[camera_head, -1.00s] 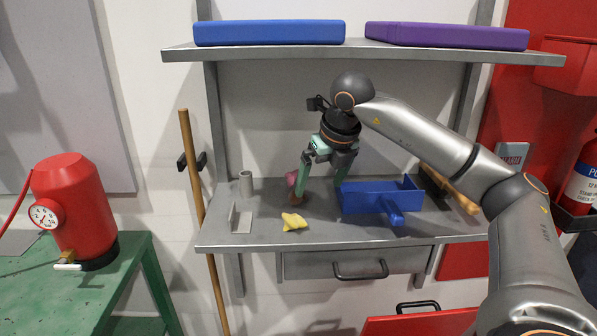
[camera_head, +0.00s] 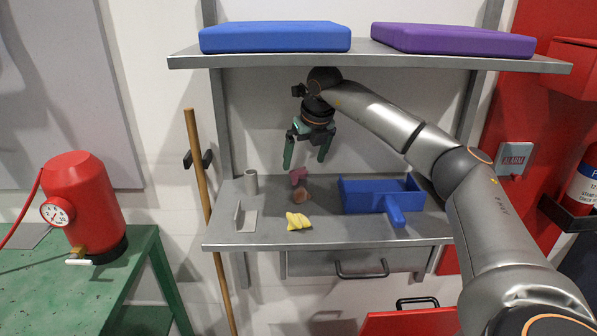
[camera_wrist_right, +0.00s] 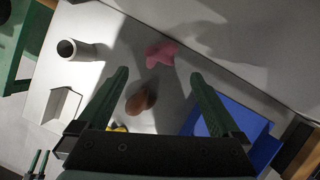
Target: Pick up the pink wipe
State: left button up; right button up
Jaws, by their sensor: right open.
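The pink wipe (camera_head: 298,176) lies crumpled on the grey metal bench (camera_head: 330,238), towards the back, behind a brown lump (camera_head: 301,195). In the right wrist view the pink wipe (camera_wrist_right: 161,54) shows beyond the fingertips, between their lines. My right gripper (camera_head: 304,165) is open and empty, above the bench and the wipe. It does not touch the wipe. In the right wrist view my right gripper (camera_wrist_right: 158,75) has its green fingers spread wide, with the brown lump (camera_wrist_right: 141,99) seen between them.
A yellow crumpled piece (camera_head: 298,221) lies in front of the brown lump. A blue dustpan-like tray (camera_head: 372,200) stands to the right. A grey tube (camera_head: 251,182) and an angled bracket (camera_head: 245,219) stand left. A shelf (camera_head: 300,60) with blue and purple cases overhangs the bench.

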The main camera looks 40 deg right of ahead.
aim_at(299, 169)
jog(key=shift+w+d, duration=0.2)
jog(key=shift+w, duration=0.35)
jog(key=shift+w+f, duration=0.2)
jog(key=shift+f, duration=0.05)
jog(key=p+x, duration=0.1)
jog(key=x, duration=0.3)
jog(key=shift+w+d+f, duration=0.1)
jog(key=shift+f, duration=0.15)
jog(key=c, duration=1.4)
